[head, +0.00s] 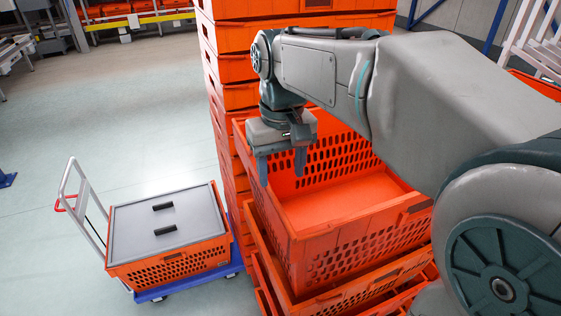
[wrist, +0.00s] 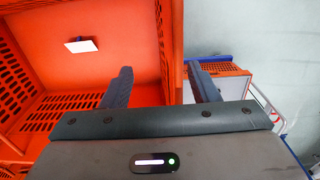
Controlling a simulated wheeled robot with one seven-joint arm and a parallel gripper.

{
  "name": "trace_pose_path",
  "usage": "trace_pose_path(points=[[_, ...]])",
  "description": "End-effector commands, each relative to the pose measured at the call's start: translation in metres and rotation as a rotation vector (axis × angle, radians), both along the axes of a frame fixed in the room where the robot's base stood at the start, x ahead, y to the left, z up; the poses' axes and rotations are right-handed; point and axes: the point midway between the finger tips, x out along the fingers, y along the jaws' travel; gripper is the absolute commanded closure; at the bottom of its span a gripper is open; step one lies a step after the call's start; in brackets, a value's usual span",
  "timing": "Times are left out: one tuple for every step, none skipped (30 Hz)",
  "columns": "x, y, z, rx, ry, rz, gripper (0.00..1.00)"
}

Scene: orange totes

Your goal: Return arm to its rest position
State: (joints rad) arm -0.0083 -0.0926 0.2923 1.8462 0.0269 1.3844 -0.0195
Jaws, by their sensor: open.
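My gripper (head: 281,166) hangs from my bent arm at the left rim of the top orange tote (head: 352,228). Whether the fingers touch the wall is not clear. In the wrist view a small white card-like piece (wrist: 82,45) shows against the tote's inside; the tote looks otherwise empty.
A tall stack of orange totes (head: 225,62) stands right behind the open tote. At left, a blue trolley (head: 190,287) with a white handle carries an orange tote with a grey lid (head: 165,222). The floor (head: 110,120) beyond is clear. Shelving lines the back.

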Motion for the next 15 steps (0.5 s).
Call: trace_pose_path(points=[[0.0,0.0,0.0,0.0,0.0,0.0,0.45],[0.0,0.0,0.001,0.0,0.0,0.0,0.45],[0.0,0.0,0.003,0.0,0.0,0.0,0.45],[0.0,0.0,0.005,0.0,0.0,0.0,0.45],[0.0,0.0,0.007,0.0,0.0,0.0,0.45],[0.0,0.0,0.011,0.0,0.0,0.0,0.45],[0.0,0.0,0.014,0.0,0.0,0.0,0.45],[0.0,0.0,0.016,0.0,0.0,0.0,0.45],[0.0,0.0,0.02,0.0,-0.001,0.0,0.45],[0.0,0.0,0.022,0.0,-0.001,0.0,0.45],[0.0,0.0,0.025,0.0,-0.001,0.0,0.45],[0.0,0.0,0.028,0.0,-0.001,0.0,0.45],[0.0,0.0,0.03,0.0,-0.001,0.0,0.45],[0.0,0.0,0.03,0.001,-0.002,0.0,0.45],[0.001,0.0,0.032,0.001,-0.002,0.0,0.45]])
